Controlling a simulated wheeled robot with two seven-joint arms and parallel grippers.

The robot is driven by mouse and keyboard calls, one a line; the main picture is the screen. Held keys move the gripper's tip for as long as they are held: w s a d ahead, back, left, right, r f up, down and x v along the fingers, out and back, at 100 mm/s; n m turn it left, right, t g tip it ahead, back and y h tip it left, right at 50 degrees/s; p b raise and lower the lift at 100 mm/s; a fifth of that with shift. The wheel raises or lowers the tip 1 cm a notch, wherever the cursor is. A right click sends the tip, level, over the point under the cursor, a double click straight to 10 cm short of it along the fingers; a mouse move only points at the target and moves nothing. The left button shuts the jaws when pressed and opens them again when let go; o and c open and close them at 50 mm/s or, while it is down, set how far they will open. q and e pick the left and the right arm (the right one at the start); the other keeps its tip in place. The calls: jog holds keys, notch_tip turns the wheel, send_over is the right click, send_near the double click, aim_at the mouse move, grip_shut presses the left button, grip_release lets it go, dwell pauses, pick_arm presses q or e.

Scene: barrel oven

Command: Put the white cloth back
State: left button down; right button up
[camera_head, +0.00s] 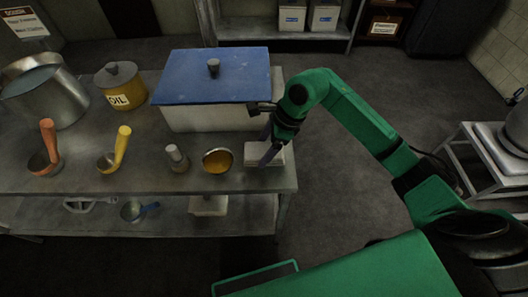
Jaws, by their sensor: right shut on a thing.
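A folded white cloth (256,154) lies at the right end of the grey table (226,180), just in front of the white box. My right gripper (268,156) is over the cloth, pointing down, and is shut on it. The gripper's fingers hide part of the cloth. I cannot tell whether the cloth is lifted or still rests on the tabletop. My left gripper is out of view.
A white box with a blue lid (212,80) stands close behind the gripper. A small bowl (217,160), a shaker (177,158), a yellow-handled ladle (120,148), an orange-handled ladle (48,145), an oil pot (122,86) and a large pot (45,95) stand left.

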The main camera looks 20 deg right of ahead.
notch_tip(320, 180, down, 3)
jog(key=shift+r, duration=0.1)
jog(key=shift+f, duration=0.2)
jog(key=o, duration=1)
jog(key=shift+r, duration=0.1)
jog(key=shift+r, duration=0.2)
jog(key=b+v, duration=0.1)
jog(key=v, duration=1)
jog(key=shift+d+r, duration=0.15)
jog(key=shift+r, duration=0.2)
